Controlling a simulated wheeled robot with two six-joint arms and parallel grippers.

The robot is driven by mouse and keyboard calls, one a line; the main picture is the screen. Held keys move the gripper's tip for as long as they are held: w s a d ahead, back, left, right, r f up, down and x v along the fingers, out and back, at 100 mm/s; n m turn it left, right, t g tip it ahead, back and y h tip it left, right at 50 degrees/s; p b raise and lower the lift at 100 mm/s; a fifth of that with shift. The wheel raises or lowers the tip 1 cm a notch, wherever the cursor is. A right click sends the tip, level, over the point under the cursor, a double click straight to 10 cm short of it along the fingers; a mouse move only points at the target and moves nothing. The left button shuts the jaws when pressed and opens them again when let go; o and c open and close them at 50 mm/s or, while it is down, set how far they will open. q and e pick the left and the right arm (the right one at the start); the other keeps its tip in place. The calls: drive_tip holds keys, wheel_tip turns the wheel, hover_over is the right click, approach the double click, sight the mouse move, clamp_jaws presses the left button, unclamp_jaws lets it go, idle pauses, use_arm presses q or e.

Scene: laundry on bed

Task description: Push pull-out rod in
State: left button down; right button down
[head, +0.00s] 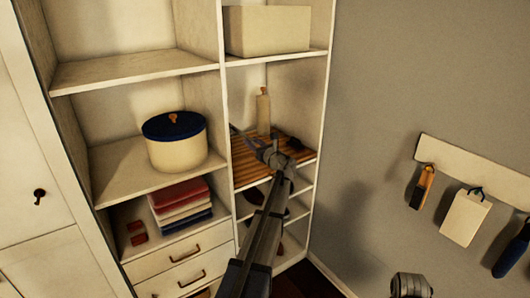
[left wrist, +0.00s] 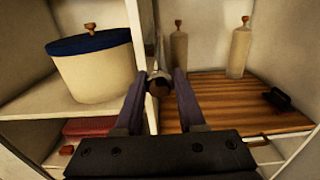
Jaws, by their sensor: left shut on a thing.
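My left gripper (head: 268,152) reaches into the right-hand column of the cabinet, at the slatted wooden shelf. In the left wrist view its two fingers (left wrist: 159,88) are closed around the round dark end of the pull-out rod. The thin metal rod (left wrist: 156,42) runs away from the fingers, beside the upright divider. In the head view a short piece of the rod (head: 239,132) shows to the left of the fingers. The rod's far end cannot be made out. My right gripper is not in view.
A cream tub with a blue lid (head: 175,140) stands left of the divider, above folded towels (head: 180,204). A pale bottle (head: 263,110) and a dark object (left wrist: 277,100) are on the slatted shelf (left wrist: 210,99). A beige box (head: 267,30) sits above.

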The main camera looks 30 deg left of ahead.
sight(244, 135)
use_arm(q)
drive_tip(key=x, duration=0.7)
drive_tip(key=shift+a, duration=0.15)
drive_tip(key=c, duration=0.5)
unclamp_jaws()
drive_tip(key=shift+v, duration=3.85)
